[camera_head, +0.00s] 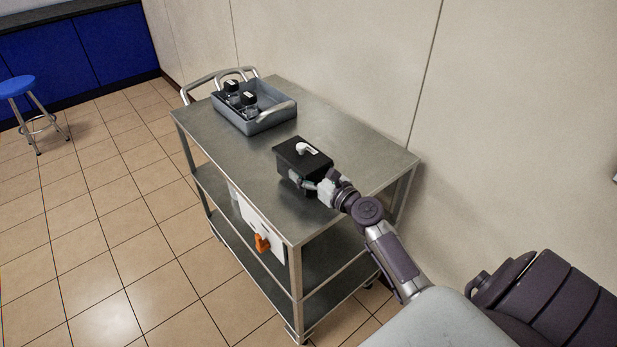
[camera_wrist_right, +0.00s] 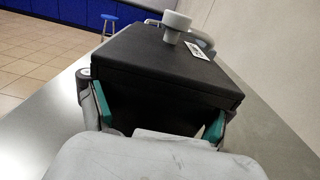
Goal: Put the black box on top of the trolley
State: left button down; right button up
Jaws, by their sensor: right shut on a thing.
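The black box (camera_head: 303,153) is at the top of the metal trolley (camera_head: 345,145), over the middle of its top shelf. It looks upright, with a white handle on its lid. My right gripper (camera_head: 312,186) is shut on the near end of the box. In the right wrist view the box (camera_wrist_right: 165,70) sits between the green-padded fingers of my right gripper (camera_wrist_right: 165,118). The box looks to be at the surface, but I cannot tell whether its underside touches it. My left gripper is not in view.
A grey tray (camera_head: 262,122) with dark-capped bottles stands on the trolley's far left part. A white panel with an orange part (camera_head: 262,243) is at the trolley's side. The wall runs close behind. A blue stool (camera_head: 17,87) stands far left on open tiled floor.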

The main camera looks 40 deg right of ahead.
jog(key=shift+f, duration=0.7)
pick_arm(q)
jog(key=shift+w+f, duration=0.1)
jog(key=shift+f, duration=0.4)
pick_arm(e)
jog(key=shift+w, duration=0.1)
jog(key=shift+f+b, duration=0.2)
jog(key=shift+b, duration=0.1)
jog(key=o, duration=1.7)
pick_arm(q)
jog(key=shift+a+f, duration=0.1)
